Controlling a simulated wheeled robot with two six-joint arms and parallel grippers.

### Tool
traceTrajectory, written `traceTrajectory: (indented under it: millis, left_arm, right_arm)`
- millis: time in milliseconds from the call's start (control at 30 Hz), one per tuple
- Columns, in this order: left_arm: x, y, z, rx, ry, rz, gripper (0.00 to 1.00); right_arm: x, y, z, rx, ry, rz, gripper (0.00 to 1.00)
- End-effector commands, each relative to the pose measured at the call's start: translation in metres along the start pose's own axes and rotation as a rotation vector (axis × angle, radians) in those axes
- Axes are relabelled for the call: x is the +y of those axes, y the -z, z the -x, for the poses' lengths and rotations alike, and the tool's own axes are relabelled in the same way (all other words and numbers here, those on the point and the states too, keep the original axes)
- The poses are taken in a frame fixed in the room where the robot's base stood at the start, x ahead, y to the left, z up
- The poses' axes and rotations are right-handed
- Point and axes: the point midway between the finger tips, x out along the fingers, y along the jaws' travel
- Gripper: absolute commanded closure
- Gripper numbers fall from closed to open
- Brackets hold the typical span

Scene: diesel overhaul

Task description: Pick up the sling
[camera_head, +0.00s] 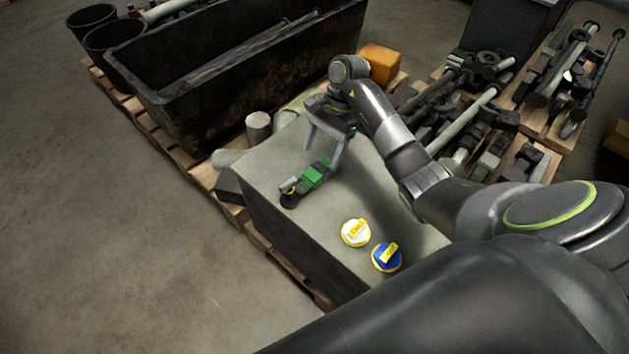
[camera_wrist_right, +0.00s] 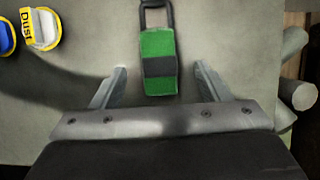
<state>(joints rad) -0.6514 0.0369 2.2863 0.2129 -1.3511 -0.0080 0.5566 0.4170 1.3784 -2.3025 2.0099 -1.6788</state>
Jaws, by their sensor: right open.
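The sling (camera_head: 317,174) is a green bundle with a dark band around its middle. It lies on top of a grey block (camera_head: 290,150), with a dark fitting at its near-left end. In the right wrist view the sling (camera_wrist_right: 158,48) lies between the fingertips, with a dark metal loop at its top end. My right gripper (camera_head: 320,159) is open above the sling, its fingers pointing down on either side. In the wrist view the gripper (camera_wrist_right: 160,70) shows a gap on both sides of the sling. My left gripper is not in view.
A white-and-yellow disc (camera_head: 355,233) and a blue-and-yellow disc (camera_head: 387,257) lie on the block's near end. A large dark bin (camera_head: 185,120) stands behind. Metal parts fill pallets at the right. An orange box (camera_head: 380,62) sits behind my wrist. Floor at left is clear.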

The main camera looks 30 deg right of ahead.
Motion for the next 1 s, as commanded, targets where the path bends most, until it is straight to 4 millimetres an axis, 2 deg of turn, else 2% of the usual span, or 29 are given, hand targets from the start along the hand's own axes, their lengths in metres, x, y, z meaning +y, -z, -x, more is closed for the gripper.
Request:
traceTrajectory:
  millis: [33, 100, 367, 700, 933, 1000]
  left_arm:
    - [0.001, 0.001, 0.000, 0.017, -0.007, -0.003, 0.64]
    - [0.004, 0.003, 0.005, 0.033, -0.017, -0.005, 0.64]
    - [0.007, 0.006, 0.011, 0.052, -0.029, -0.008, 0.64]
    - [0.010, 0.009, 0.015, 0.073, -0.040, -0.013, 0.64]
    - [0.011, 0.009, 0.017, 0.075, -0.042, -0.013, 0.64]
    - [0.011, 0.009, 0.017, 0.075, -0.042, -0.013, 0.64]
  right_arm:
    - [0.000, 0.001, -0.009, -0.001, 0.000, 0.000, 0.31]
    - [0.000, 0.001, -0.013, 0.000, 0.000, 0.000, 0.31]
    - [0.000, -0.001, -0.021, -0.001, 0.000, 0.000, 0.31]
    - [0.002, -0.006, -0.066, -0.002, -0.001, 0.000, 0.31]
    - [0.002, -0.006, -0.067, 0.000, 0.001, 0.000, 0.31]
    - [0.002, -0.006, -0.067, 0.000, 0.001, 0.000, 0.40]
